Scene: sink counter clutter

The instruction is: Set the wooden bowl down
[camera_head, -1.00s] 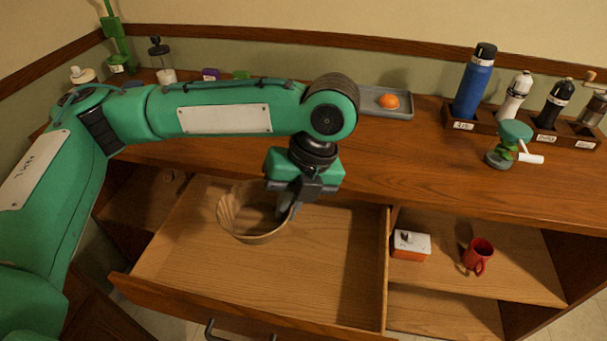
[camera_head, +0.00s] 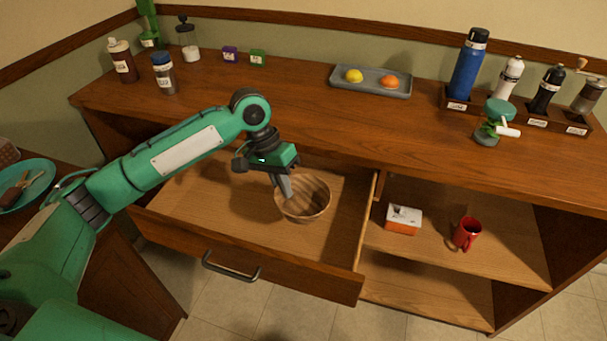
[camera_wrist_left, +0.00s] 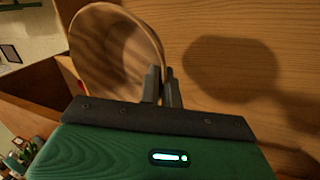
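The wooden bowl (camera_head: 316,206) is over the right part of the open drawer (camera_head: 215,222), upright or nearly so in the head view. My left gripper (camera_head: 285,187) is at the bowl's left rim, fingers pointing down. In the left wrist view, the bowl (camera_wrist_left: 112,50) shows at upper left, and its rim runs between the nearly closed fingers (camera_wrist_left: 162,86). A dark shadow lies on the wood to the right, apart from the bowl, so the bowl appears raised above the drawer floor. The bowl's underside is hidden. My right gripper is not in view.
The countertop (camera_head: 290,113) behind is mostly clear, with a grey tray (camera_head: 371,89) of two fruits at its back. An orange-and-white box (camera_head: 403,220) and a red mug (camera_head: 466,233) stand on the shelf right of the drawer. The drawer's left part is empty.

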